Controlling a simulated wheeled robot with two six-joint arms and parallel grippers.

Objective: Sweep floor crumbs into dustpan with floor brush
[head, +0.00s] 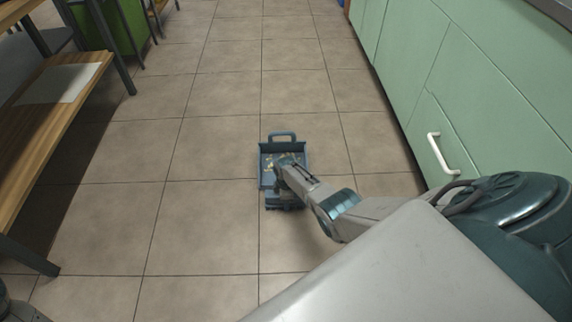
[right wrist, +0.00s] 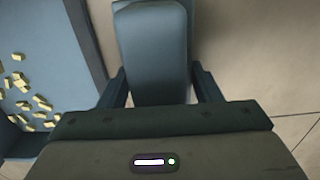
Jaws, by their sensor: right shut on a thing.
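The blue dustpan (head: 302,158) lies on the tiled floor with its loop handle at the far side. It also shows at the left of the right wrist view (right wrist: 55,35). Several pale yellow crumbs (right wrist: 40,102) lie inside it, and some show in the head view (head: 270,159). My right gripper (head: 284,172) is low over the near part of the dustpan. It is shut on the blue handle of the floor brush (right wrist: 152,45). The brush's dark lower edge (head: 288,207) shows at the dustpan's near end. My arm hides part of both. My left gripper is not in view.
Green cabinets (head: 440,70) with a white handle line the right side. A wooden bench (head: 50,110) with dark metal legs stands at the left, and a green bin (head: 120,25) is behind it. The floor between is clear, with no loose crumbs visible.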

